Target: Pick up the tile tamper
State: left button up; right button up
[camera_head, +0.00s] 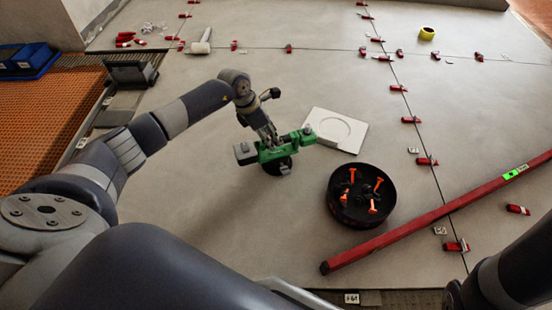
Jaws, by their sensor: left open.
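The tile tamper (300,139) is a green tool with dark grey end blocks and a round black base. It stands on the grey tiled floor near the middle of the head view. My left gripper (265,139) reaches down to its green body from above and behind. The fingers are open and overlap the tamper's middle in the picture. Whether they touch it cannot be told, and the fingertips are partly hard to make out. Part of my right arm shows at the lower right, but its gripper is not in view.
A white square slab (352,140) lies just right of the tamper. A black bucket (337,208) with orange-handled pieces stands to the lower right. A long red level (430,216) crosses the right side. A mallet (200,46), yellow tape roll (427,33) and several red wedges lie farther back.

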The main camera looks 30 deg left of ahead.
pick_arm(q)
jog(key=b, duration=0.5)
send_over(277, 152)
jog(key=shift+s+a+f, duration=0.1)
jog(key=shift+s+f, duration=0.05)
jog(key=shift+f, duration=1)
jog(key=shift+s+a+f, duration=0.1)
jog(key=shift+s+f, duration=0.05)
jog(key=shift+f, duration=0.95)
jog(key=shift+w+d+f, duration=0.1)
jog(key=shift+w+f, duration=0.05)
jog(key=shift+f, duration=0.15)
jog(key=shift+r, duration=0.1)
jog(key=shift+f, duration=0.25)
grip_shut()
jog(key=shift+w+r, duration=0.1)
